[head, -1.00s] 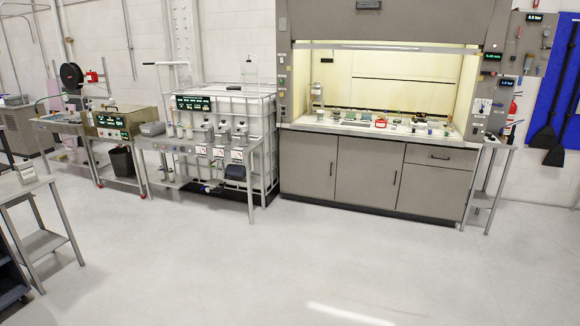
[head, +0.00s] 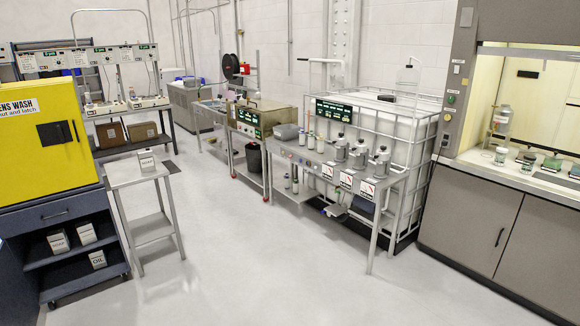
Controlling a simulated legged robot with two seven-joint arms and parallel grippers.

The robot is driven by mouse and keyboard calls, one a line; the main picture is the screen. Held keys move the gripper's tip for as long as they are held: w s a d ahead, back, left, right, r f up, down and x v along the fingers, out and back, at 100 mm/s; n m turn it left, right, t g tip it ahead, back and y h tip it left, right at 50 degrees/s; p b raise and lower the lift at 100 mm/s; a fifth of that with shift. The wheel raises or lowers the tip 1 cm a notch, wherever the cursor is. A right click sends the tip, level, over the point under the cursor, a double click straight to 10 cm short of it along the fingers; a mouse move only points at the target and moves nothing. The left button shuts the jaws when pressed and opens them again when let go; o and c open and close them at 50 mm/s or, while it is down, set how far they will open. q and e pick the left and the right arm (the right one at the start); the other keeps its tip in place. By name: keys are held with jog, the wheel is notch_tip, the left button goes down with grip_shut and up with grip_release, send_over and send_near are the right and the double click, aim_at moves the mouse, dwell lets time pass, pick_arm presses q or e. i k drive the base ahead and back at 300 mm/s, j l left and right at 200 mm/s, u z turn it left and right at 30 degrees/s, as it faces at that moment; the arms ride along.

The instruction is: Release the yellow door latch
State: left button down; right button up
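A yellow cabinet (head: 38,150) stands at the left edge of the head view, cut off by the frame. Its white label (head: 18,107) shows the words "ENS WASH" and "ut and latch". A black latch plate (head: 54,133) is on its front face near the right side, with a small upright piece (head: 75,131) at its right edge. Whether the latch is engaged cannot be told. Neither gripper shows in the view.
Below the yellow cabinet is a dark wheeled shelf unit (head: 80,230) with several white boxes. A small metal table (head: 130,172) stands next to it. The grey floor (head: 260,275) in front is clear. Benches and a fume hood (head: 465,205) stand further right.

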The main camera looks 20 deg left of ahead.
aim_at(59, 127)
jog(key=i+j+u, duration=0.2)
jog(key=u, duration=0.2)
jog(key=i+u, duration=1.25)
jog(key=i+j, duration=0.1)
jog(key=i, duration=1)
jog(key=i+j, duration=0.1)
jog(key=i, duration=1)
jog(key=i+z, duration=0.15)
jog(key=i, duration=0.25)
jog(key=i+j+z, duration=0.15)
jog(key=i, duration=0.3)
